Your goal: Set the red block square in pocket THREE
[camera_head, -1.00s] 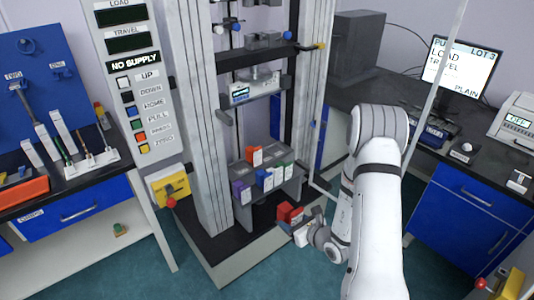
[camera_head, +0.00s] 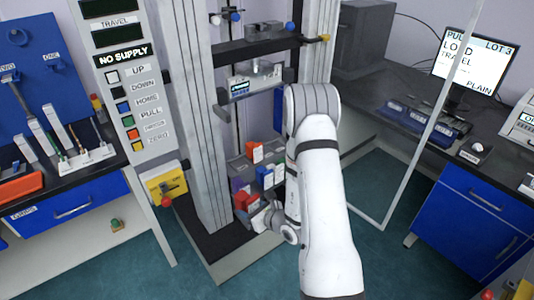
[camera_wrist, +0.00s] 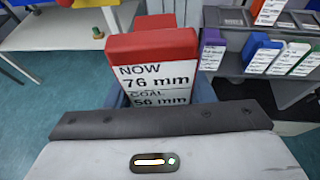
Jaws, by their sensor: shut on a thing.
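My gripper (camera_head: 262,214) is shut on a red block (camera_head: 244,201), which has a white label. In the wrist view the red block (camera_wrist: 152,46) stands upright in the jaws, its label reading "NOW 76 mm" and "GOAL 56 mm". My gripper body (camera_wrist: 160,125) fills the bottom of that view and hides the block's lower part. The grey rack (camera_wrist: 293,92) is to the right of the block, apart from it in the wrist view. In the head view the block is in front of the rack (camera_head: 240,164), partly covering it. I cannot read any pocket numbers.
The rack holds an orange-red block (camera_wrist: 268,12) on its upper level and purple (camera_wrist: 211,48), blue (camera_wrist: 262,52) and green-topped (camera_wrist: 297,56) blocks lower down. Tall frame columns (camera_head: 200,110) stand beside it. A clear panel's frame (camera_head: 378,220) is at right.

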